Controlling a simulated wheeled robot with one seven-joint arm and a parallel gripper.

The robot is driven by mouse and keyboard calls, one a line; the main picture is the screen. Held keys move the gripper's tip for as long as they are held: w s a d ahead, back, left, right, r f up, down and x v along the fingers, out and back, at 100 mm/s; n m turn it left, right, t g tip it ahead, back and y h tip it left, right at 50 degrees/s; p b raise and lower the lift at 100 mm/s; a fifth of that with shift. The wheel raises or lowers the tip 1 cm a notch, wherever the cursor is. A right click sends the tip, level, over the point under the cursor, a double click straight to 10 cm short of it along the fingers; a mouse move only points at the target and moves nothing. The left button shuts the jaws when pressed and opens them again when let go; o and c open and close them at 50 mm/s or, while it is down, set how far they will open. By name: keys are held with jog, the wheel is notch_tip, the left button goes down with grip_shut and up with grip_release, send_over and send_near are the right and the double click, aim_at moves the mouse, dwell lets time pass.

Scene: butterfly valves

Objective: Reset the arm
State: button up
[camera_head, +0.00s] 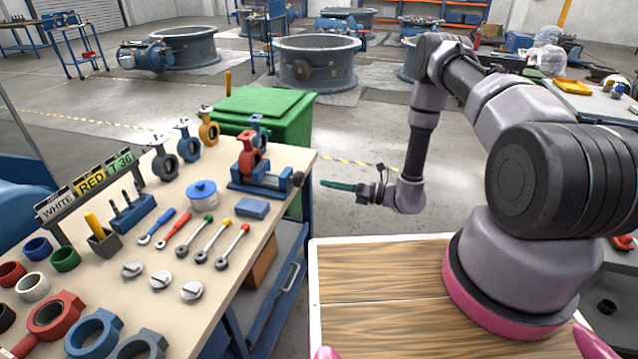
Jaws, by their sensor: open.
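My arm rises from the wooden-topped base at the right, bends over and hangs down. My gripper (338,185) is at its end in the middle of the picture, pointing left. Its greenish fingers show edge-on, so the gap between them is hard to see. Nothing is visible in it. It is over the grey floor, to the right of the workbench (285,160) and apart from it. The nearest bench item is a blue vise (262,180) with a red valve body (247,152) in it.
The bench holds valve bodies (165,158), several ratchet wrenches (215,240), a blue lidded pot (202,192), colored rings (55,318) and a label rack (85,190). A green bin (265,108) stands behind it. Large grey flanged rings (317,62) stand farther back. Floor behind my gripper is clear.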

jog(key=shift+s+d, duration=0.15)
jog(key=shift+d, duration=0.2)
jog(key=s+d+r+n+g+h, duration=0.1)
jog(key=s+r+n+g+h, duration=0.15)
jog(key=r+n+g, duration=0.85)
jog(key=s+r+n+t+h, duration=0.2)
jog(key=s+r+n, duration=0.25)
jog(key=r, duration=1.45)
jog(key=s+d+r+n+t+h, duration=0.5)
jog(key=s+d+r, duration=0.2)
jog(key=r, duration=0.3)
jog(key=s+d+r+n+t+h, duration=0.5)
jog(key=s+d+r, duration=0.3)
jog(key=s+r, duration=0.1)
jog(key=shift+d+r, duration=0.25)
jog(key=shift+r, duration=0.15)
